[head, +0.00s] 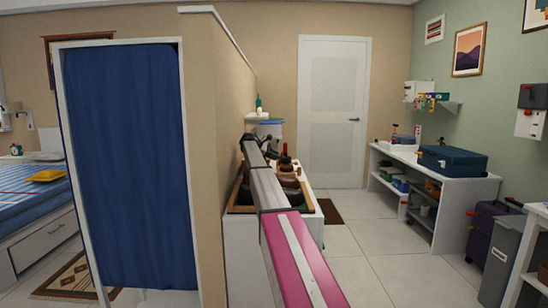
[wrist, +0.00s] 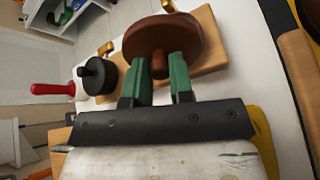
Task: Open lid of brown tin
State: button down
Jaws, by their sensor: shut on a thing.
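In the wrist view, a round brown lid (wrist: 188,36) with a small knob (wrist: 158,66) lies just beyond my gripper (wrist: 159,62). The two green fingers are shut on the knob, one on each side. The tin's body cannot be made out in the wrist view, so I cannot tell whether the lid sits on it or is apart. In the head view, brown round things show on the counter (head: 241,240), partly hidden by my arm; they are too small to tell apart.
A wooden board (wrist: 207,62) lies behind the lid. A black knobbed thing (wrist: 97,76) and a red-handled tool (wrist: 50,89) are at the left in the wrist view. A wall stands left of the counter; open floor (head: 375,245) lies to its right.

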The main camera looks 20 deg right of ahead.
jog(key=shift+a, duration=0.1)
dwell(0.4)
jog(key=c, duration=1)
grip_release()
